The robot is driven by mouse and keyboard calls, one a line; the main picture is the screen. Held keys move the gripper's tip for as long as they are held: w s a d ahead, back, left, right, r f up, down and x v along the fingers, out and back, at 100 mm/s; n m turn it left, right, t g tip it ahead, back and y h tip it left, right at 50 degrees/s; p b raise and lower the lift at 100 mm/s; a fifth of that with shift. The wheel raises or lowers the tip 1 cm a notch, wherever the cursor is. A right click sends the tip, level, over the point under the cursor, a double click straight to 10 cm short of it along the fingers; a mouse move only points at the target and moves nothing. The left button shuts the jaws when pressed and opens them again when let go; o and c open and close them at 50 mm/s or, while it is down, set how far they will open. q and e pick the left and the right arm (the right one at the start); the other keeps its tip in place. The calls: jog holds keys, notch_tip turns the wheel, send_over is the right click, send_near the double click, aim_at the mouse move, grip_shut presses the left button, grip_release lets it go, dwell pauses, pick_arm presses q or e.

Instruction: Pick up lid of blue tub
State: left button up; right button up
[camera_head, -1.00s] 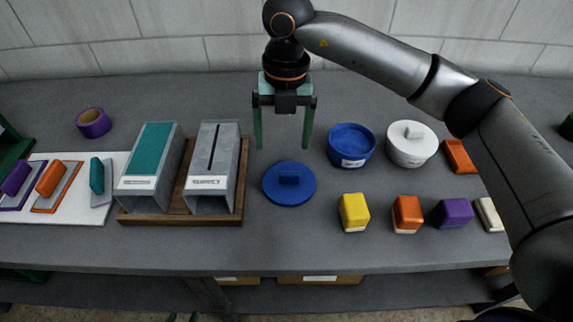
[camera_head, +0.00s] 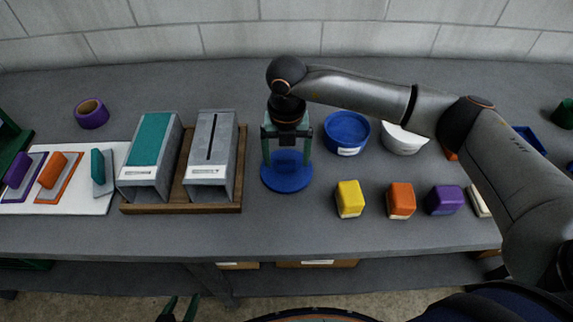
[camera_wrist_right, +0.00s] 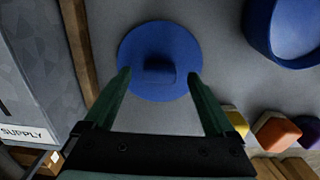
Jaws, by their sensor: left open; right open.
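The blue lid (camera_head: 287,181) is a round disc with a block handle, lying flat on the grey bench. It also shows in the right wrist view (camera_wrist_right: 135,55), its handle upright in the middle. My right gripper (camera_head: 286,162) is open and points down over the lid, its fingers on either side of the handle and apart from it. Whether the fingertips touch the disc I cannot tell. The blue tub (camera_head: 347,130) stands uncovered behind and right of the lid. My left gripper (camera_head: 180,308) is open and empty at the bottom edge, below the bench front.
A wooden tray (camera_head: 180,208) with two grey metal boxes stands close left of the lid. A yellow block (camera_head: 350,198), an orange block (camera_head: 401,200) and a purple block (camera_head: 444,199) sit to the right. A white tub (camera_head: 401,141) is partly hidden behind my right arm.

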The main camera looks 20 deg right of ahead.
jog(key=shift+f, duration=0.25)
jog(key=c, duration=1.4)
